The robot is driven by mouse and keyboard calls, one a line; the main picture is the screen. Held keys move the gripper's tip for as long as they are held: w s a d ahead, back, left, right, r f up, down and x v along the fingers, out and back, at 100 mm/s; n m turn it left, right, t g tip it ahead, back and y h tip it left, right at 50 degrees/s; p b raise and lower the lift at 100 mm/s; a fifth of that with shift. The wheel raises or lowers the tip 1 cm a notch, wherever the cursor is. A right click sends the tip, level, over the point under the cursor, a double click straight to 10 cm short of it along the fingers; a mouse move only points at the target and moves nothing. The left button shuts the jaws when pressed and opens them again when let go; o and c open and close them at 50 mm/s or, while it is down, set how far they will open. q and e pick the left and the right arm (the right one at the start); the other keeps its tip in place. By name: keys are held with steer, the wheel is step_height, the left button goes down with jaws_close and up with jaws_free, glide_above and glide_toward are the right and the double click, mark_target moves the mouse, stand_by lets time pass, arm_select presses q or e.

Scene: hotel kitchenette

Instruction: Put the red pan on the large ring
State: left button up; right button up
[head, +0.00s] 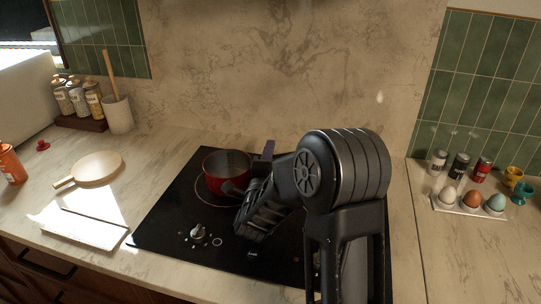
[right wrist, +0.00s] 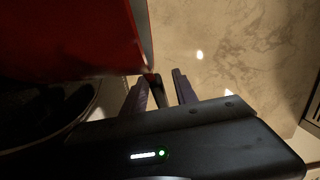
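The red pan (head: 213,184) is over the back left part of the black cooktop (head: 165,220). A thin ring line (head: 199,202) curves out from under its near left side; I cannot tell whether the pan touches the glass. My right gripper (head: 267,150) is at the pan's right side, partly hidden by my own arm. The right wrist view shows the pan's red wall (right wrist: 70,35) close at the upper left. A dark handle (right wrist: 158,92) lies between the two fingers, with a gap to the right finger. My left gripper is out of view.
Left on the counter are a round wooden board (head: 97,167), a white tray (head: 85,228) and jars (head: 78,98). An egg holder (head: 460,206) and small shakers (head: 459,166) stand at the right.

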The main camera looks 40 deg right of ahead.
steer(key=shift+r, duration=0.1)
steer(key=shift+r, duration=0.1)
steer(key=shift+s+a, duration=0.15)
steer(key=shift+a, duration=0.05)
steer(key=b+v, duration=0.1)
steer(key=v, duration=0.3)
steer(key=f+b+v, duration=0.1)
steer(key=v, duration=0.1)
steer(key=shift+s+a+b, duration=0.1)
steer(key=shift+a+b, duration=0.15)
steer(key=shift+b, duration=0.05)
steer(key=b+v, duration=0.3)
steer(key=b, duration=0.3)
steer(key=shift+s+a, duration=0.25)
steer(key=shift+s, duration=0.05)
steer(key=shift+s+a+r+b, duration=0.2)
steer(key=shift+s+a+b, duration=0.15)
steer(key=shift+b, duration=0.25)
steer(key=shift+s+r, duration=0.1)
